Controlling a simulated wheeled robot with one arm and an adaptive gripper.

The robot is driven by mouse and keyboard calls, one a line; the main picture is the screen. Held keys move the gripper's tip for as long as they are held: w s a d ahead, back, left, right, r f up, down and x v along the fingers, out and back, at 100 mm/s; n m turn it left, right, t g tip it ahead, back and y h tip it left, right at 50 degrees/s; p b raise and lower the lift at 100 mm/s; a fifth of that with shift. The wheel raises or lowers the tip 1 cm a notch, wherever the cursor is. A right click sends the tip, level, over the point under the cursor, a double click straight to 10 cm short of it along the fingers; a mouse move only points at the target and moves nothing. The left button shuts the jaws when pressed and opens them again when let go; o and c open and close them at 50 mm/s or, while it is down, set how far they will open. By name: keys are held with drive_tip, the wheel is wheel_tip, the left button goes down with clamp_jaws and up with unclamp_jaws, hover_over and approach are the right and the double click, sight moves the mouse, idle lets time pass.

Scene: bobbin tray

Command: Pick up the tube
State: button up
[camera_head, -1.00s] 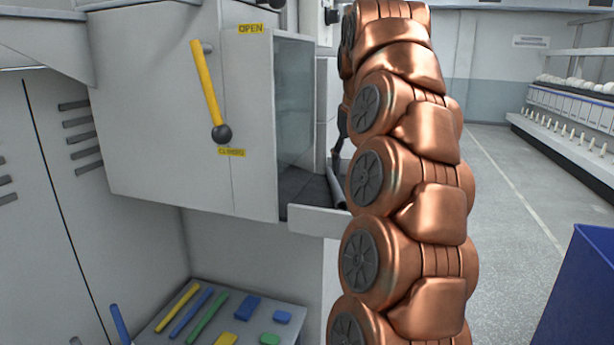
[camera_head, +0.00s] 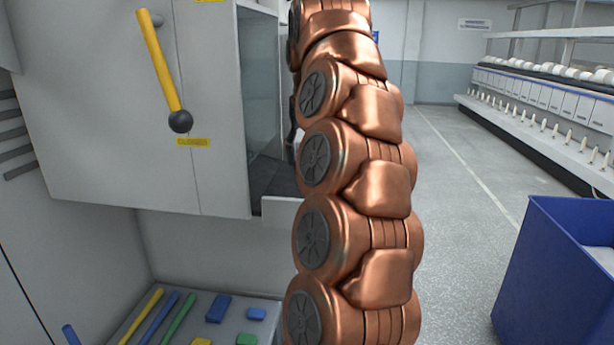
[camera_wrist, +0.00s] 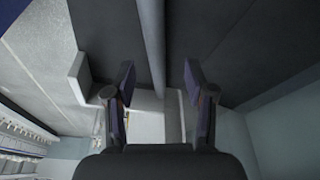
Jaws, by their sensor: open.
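A long grey tube (camera_wrist: 152,45) lies in the dark machine compartment in the wrist view, running down from the top edge. My gripper (camera_wrist: 160,82) is open, with one finger on each side of the tube's line. The tube passes between the fingertips, nearer the left one. I cannot tell how far the fingers are above it, and nothing is gripped. In the head view my copper arm covers most of the compartment opening (camera_head: 268,170), and the tube does not show there.
A grey cabinet (camera_head: 110,110) with a yellow lever (camera_head: 158,60) stands left of the opening. Coloured tools, including a blue block (camera_head: 219,308), lie on a low shelf. A blue bin (camera_head: 545,270) stands right. Clear floor (camera_head: 460,180) lies behind it.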

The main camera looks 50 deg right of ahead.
drive_tip(key=shift+d+f+p, duration=0.3)
drive_tip(key=shift+f+p, duration=0.25)
drive_tip(key=shift+f, duration=0.25)
drive_tip(key=shift+p+x, duration=0.35)
drive_tip(key=shift+x, duration=0.8)
drive_tip(key=shift+c, duration=0.2)
clamp_jaws()
